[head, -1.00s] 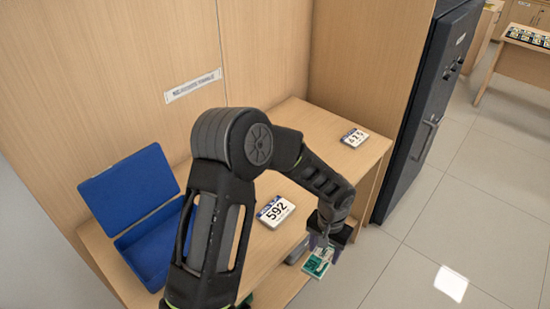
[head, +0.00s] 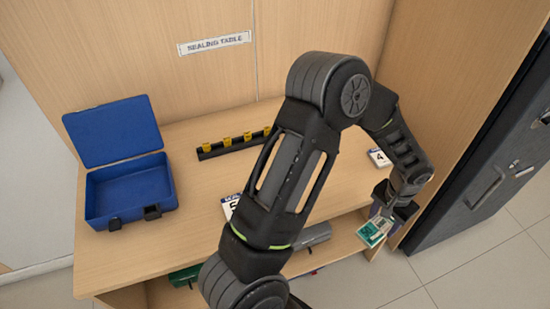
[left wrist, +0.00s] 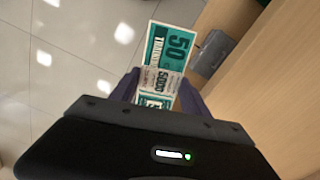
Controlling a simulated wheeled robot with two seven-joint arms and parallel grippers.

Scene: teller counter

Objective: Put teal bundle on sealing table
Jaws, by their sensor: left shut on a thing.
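The teal bundle (head: 374,232) is a banknote stack with a pale band. My left gripper (head: 388,212) is shut on it, out past the front right edge of the table. In the left wrist view the bundle (left wrist: 166,62) sticks out between the two fingers (left wrist: 158,88), with "50" and "5000" showing. The sealing table (head: 190,240) is a light wood counter under a wall sign (head: 214,43) reading "SEALING TABLE". My left arm crosses in front of its middle and hides part of the top. My right gripper does not show.
An open blue box (head: 130,190) stands at the left of the tabletop. A black rack with yellow pegs (head: 226,146) lies at the back. White number cards (head: 380,157) lie on the top. A dark safe (head: 490,150) stands right.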

